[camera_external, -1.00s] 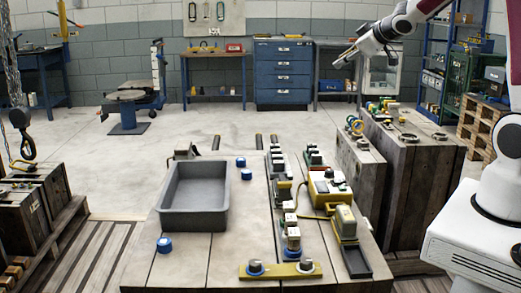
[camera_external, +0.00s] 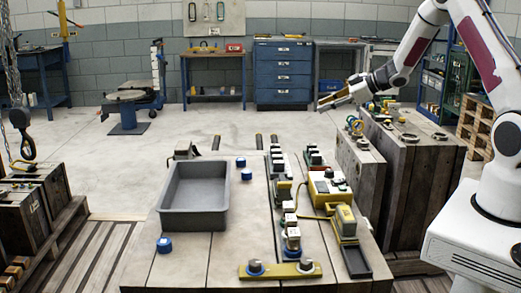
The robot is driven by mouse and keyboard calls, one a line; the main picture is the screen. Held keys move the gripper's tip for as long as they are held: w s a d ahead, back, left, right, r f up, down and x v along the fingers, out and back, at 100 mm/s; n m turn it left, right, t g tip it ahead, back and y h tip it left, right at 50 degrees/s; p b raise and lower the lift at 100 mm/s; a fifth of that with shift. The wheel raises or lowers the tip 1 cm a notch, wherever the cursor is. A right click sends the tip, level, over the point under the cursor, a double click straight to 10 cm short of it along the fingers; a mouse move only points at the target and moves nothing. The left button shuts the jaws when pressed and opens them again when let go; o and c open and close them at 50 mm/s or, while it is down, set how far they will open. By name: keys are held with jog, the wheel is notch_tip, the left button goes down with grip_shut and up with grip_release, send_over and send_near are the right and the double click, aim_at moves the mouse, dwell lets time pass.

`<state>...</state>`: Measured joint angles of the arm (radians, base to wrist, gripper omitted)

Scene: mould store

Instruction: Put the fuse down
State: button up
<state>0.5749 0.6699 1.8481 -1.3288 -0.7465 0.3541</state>
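My gripper (camera_external: 328,99) is at the upper right, in the air beyond the far edge of the wooden work table (camera_external: 180,262). It points left and slightly down. It is small and far from the camera, so I cannot tell whether its fingers are open or closed on something. I cannot make out a fuse with certainty, in the gripper or on the table.
A grey open bin (camera_external: 163,205) stands on the left of the table. Blue round pieces (camera_external: 164,245) lie near it. A yellow device (camera_external: 327,187), dark rails with several blocks and a yellow bar (camera_external: 281,271) fill the right.

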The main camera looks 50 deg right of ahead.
notch_tip(320, 180, down, 7)
jog(key=s+n+y, duration=0.1)
jog(key=s+y, duration=0.1)
jog(key=y, duration=0.1)
jog(key=g+y, duration=0.2)
jog(key=y, duration=0.1)
send_near(317, 155)
jog(key=shift+w+a+f+n, duration=0.3)
jog(key=shift+w+a+f, duration=0.3)
jog(key=shift+w+a, duration=0.2)
jog(key=shift+x, duration=1.3)
jog(key=shift+w, duration=0.1)
jog(key=shift+x, duration=2.55)
jog(key=shift+f, duration=0.15)
grip_shut()
